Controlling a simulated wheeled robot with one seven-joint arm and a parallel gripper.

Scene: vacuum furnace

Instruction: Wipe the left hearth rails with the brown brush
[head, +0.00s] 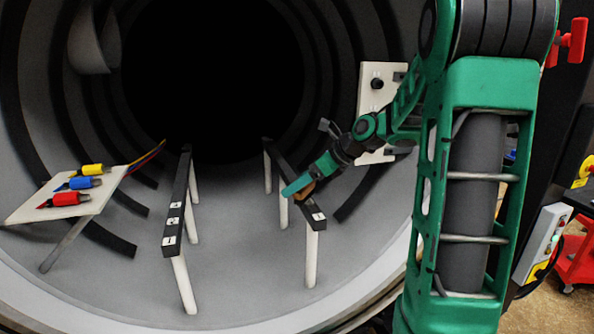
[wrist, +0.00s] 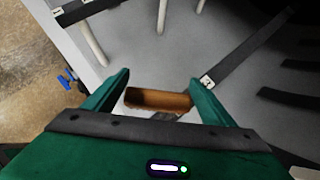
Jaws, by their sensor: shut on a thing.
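The left hearth rail (head: 178,200) is a dark bar on white legs, with several small white labels near its front end. The right hearth rail (head: 283,163) is a similar bar, with a label at its front end. My gripper (head: 297,187) is at the front part of the right rail, apart from the left one. It is shut on the brown brush (wrist: 158,100), whose brown body spans between the fingers in the wrist view. The brush also shows partly in the head view (head: 307,191). I cannot tell whether it touches the right rail; its bristles are hidden.
A white tray (head: 20,213) with red, blue and yellow connectors (head: 85,183) stands at the left. A white panel with black knobs (head: 376,84) is on the right wall. The space between the rails is clear. The round chamber wall encloses both rails.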

